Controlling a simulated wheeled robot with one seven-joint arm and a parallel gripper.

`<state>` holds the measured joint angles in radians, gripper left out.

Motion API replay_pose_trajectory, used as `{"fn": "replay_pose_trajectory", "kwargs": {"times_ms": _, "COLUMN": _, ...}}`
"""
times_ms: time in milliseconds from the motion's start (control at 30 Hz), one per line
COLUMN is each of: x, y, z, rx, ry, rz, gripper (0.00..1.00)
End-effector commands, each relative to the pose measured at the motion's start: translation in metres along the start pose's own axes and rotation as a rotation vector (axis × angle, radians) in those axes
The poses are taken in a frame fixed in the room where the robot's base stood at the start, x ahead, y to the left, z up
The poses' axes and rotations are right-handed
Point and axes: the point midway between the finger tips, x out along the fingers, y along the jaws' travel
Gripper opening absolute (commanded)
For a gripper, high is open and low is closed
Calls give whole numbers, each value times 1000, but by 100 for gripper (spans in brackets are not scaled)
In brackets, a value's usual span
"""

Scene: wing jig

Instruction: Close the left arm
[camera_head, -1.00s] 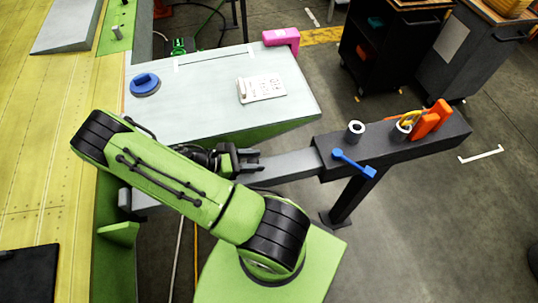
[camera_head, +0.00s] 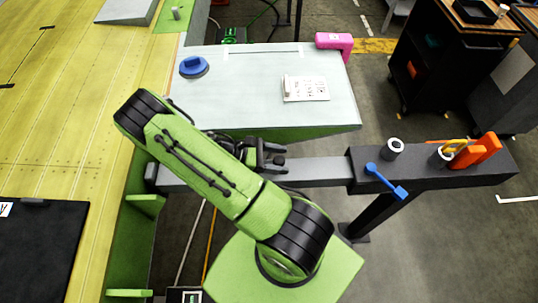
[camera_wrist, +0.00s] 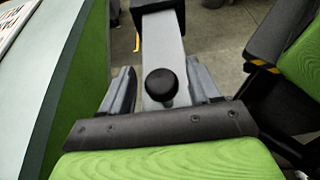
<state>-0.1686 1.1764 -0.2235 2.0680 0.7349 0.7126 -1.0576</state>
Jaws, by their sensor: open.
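The jig arm is a beam with a light grey bar (camera_head: 320,171) and a dark outer block (camera_head: 425,170). It reaches out to the right from the green jig side, apart from the wing panel's near edge. A blue-handled lever (camera_head: 386,181) sits at the block's front. In the wrist view the grey bar (camera_wrist: 165,38) runs away from me, and a black round knob (camera_wrist: 161,84) shows on it. My gripper (camera_head: 277,157) is over the bar, with its fingers apart. In the wrist view the knob appears between the two fingers; I cannot tell whether they touch it.
A pale panel (camera_head: 250,105) lies behind the beam, bearing a blue round tool (camera_head: 194,66), a white card (camera_head: 305,89) and a pink block (camera_head: 334,42). Cups and an orange tool (camera_head: 475,152) stand on the block. Dark carts (camera_head: 440,50) stand at back right.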

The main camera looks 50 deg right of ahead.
Motion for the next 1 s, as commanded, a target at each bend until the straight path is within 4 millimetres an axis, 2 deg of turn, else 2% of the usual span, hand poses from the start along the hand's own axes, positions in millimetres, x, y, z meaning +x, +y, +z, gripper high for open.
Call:
{"fn": "replay_pose_trajectory", "kwargs": {"times_ms": 167, "x": -9, "y": 0, "z": -1, "rx": 1, "ry": 1, "rz": 2, "gripper": 62}}
{"fn": "replay_pose_trajectory", "kwargs": {"times_ms": 267, "x": -31, "y": 0, "z": -2, "rx": 1, "ry": 5, "rz": 5, "gripper": 62}}
{"fn": "replay_pose_trajectory", "kwargs": {"times_ms": 600, "x": -126, "y": 0, "z": -1, "rx": 2, "ry": 1, "rz": 7, "gripper": 62}}
{"fn": "replay_pose_trajectory", "kwargs": {"times_ms": 700, "x": -146, "y": 0, "z": -1, "rx": 2, "ry": 0, "rz": 6, "gripper": 62}}
{"fn": "replay_pose_trajectory", "kwargs": {"times_ms": 833, "x": -158, "y": 0, "z": 0, "rx": 1, "ry": 0, "rz": 4, "gripper": 62}}
{"fn": "replay_pose_trajectory", "kwargs": {"times_ms": 1000, "x": -160, "y": 0, "z": -1, "rx": 0, "ry": 0, "rz": 0, "gripper": 62}}
